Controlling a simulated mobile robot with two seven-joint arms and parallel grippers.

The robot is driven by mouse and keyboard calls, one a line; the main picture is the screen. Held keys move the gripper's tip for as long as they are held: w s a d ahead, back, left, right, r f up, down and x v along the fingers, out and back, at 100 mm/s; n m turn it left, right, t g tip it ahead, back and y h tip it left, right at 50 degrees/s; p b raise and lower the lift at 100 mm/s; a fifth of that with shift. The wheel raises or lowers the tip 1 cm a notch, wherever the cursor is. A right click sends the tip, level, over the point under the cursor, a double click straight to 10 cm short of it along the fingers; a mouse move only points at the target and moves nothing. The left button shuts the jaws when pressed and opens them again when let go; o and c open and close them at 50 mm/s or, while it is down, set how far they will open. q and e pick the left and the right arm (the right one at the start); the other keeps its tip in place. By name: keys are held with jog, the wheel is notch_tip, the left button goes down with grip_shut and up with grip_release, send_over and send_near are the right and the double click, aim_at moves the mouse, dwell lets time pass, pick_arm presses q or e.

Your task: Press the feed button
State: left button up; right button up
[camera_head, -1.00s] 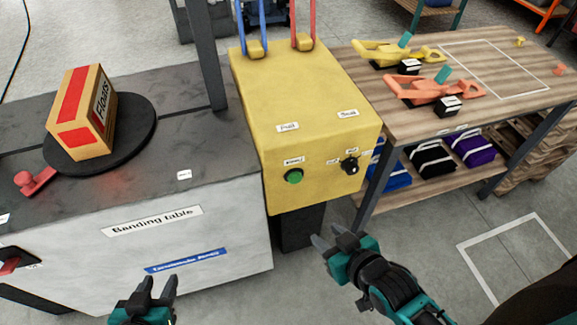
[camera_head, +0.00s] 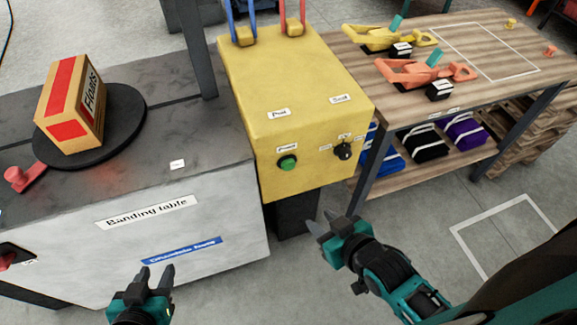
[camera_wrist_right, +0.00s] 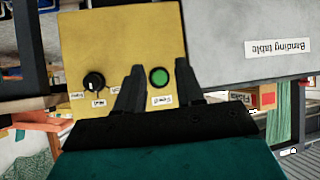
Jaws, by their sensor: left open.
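The green feed button (camera_head: 287,163) sits on the front face of the yellow machine box (camera_head: 300,95), under a small white label. My right gripper (camera_head: 321,221) is open and empty, below and right of the button, apart from the box. My left gripper (camera_head: 156,272) is open and empty in front of the banding table (camera_head: 200,225).
A black knob (camera_head: 343,151) is right of the button on the same face. A box marked Floats (camera_head: 73,108) stands on a round black plate (camera_head: 128,125) at left. A wooden workbench (camera_head: 450,95) with yellow and orange tools is at right. Floor before the machine is clear.

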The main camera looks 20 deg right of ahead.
grip_shut()
dwell(1.4)
